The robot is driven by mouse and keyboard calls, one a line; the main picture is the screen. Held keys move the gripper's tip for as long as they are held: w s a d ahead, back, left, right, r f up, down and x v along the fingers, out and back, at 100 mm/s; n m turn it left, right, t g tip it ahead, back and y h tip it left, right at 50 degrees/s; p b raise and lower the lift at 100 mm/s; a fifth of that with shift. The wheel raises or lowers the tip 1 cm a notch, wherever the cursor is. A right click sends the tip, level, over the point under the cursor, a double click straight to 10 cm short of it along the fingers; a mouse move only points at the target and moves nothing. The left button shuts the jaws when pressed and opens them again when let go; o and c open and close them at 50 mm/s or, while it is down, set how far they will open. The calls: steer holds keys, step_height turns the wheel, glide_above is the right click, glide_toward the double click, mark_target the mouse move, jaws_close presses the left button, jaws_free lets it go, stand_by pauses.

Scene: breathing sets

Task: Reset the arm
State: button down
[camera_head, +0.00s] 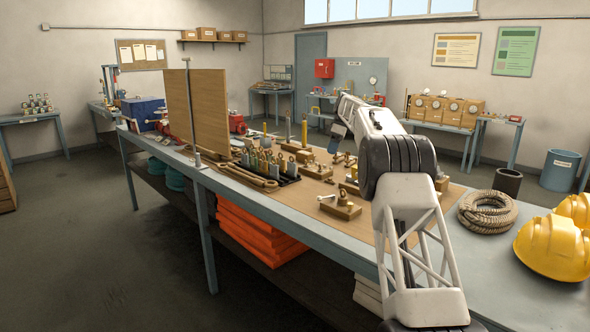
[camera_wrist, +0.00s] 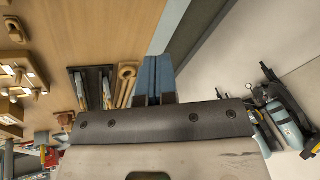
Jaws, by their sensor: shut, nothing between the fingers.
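My arm rises from the table's right front and bends back over the middle of the workbench (camera_head: 330,245). My gripper (camera_head: 338,131) is at its far end, small and partly hidden by the wrist in the head view. In the wrist view its two blue fingers (camera_wrist: 152,80) lie side by side, shut, with nothing held. They are over the bench top near its edge, close to a dark tray (camera_wrist: 78,88) of tools.
Wooden blocks with metal fittings (camera_head: 341,208) and a tool rack (camera_head: 268,165) crowd the bench. A tall wooden panel (camera_head: 208,110) stands behind. Coiled rope (camera_head: 487,212) and yellow helmets (camera_head: 553,247) lie at right. The wrist view shows a breathing set with a pale blue cylinder (camera_wrist: 287,126).

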steer(key=s+r+m+t+h, duration=0.1)
steer(key=s+r+m, duration=0.1)
steer(key=s+r, duration=0.5)
steer(key=s+r+m, duration=0.3)
steer(key=s+r, duration=0.1)
steer(key=s, duration=0.6)
steer(key=s+d+r+m+t+h, duration=0.1)
steer(key=s+r+m+t, duration=0.15)
steer(key=s, duration=1.85)
steer(key=s+f+m, duration=0.2)
steer(key=s+f, duration=0.4)
steer(key=s, duration=0.9)
steer(key=s+d+f+m+t+h, duration=0.1)
steer(key=s+f+m, duration=0.2)
steer(key=s+f, duration=0.4)
steer(key=s+d+f+m+t+h, duration=0.1)
steer(key=s+f+m, duration=0.2)
steer(key=s, duration=1.9)
step_height(320, 180, down, 3)
steer(key=shift+s+d+f, duration=0.15)
steer(key=shift+s+f, duration=0.05)
steer(key=shift+s, duration=0.2)
